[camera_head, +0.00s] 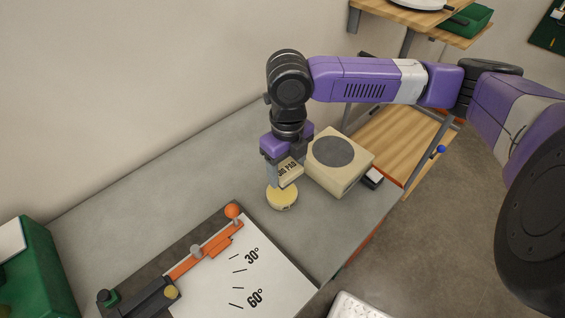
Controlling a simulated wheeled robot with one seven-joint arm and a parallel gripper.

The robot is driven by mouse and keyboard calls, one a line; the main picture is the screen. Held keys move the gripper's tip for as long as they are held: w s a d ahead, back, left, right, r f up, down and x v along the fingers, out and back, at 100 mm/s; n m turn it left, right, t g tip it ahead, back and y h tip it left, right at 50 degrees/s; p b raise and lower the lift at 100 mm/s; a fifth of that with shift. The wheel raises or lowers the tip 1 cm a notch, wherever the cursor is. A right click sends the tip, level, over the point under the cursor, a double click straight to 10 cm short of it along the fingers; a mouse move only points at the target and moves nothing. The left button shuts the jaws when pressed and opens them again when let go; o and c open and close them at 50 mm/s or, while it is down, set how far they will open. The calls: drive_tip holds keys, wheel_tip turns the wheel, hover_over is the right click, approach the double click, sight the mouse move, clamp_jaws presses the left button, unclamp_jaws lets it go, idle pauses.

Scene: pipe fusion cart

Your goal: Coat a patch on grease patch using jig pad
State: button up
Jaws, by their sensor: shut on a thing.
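My gripper (285,178) points down over the grey bench and is shut on the jig pad (288,169), a pale block with dark lettering, partly hidden by the fingers. A round yellow piece (282,198) shows directly under the block, at or just above the bench top. I cannot tell whether it is part of the pad or whether it touches the bench. To the right of my gripper stands a beige box (349,178) with a dark grey round patch (333,150) on its top. I cannot tell whether this is the grease patch.
A white angle board (235,285) with an orange-handled arm (200,255) lies front left of my gripper. A green bin (40,275) stands at the left edge. A small dark and white item (372,178) sits right of the box. The bench (165,190) behind the board is clear.

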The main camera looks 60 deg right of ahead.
sight(282, 192)
drive_tip(key=shift+w+a+f+n, duration=0.1)
drive_tip(key=shift+w+a+n, duration=0.15)
drive_tip(key=shift+w, duration=0.35)
drive_tip(key=shift+f+b, duration=2.2)
drive_tip(key=shift+f, duration=0.7)
drive_tip(key=shift+f+b, duration=0.45)
drive_tip(key=shift+f, duration=0.15)
drive_tip(key=shift+r+p, duration=2.6)
drive_tip(key=shift+r, duration=0.95)
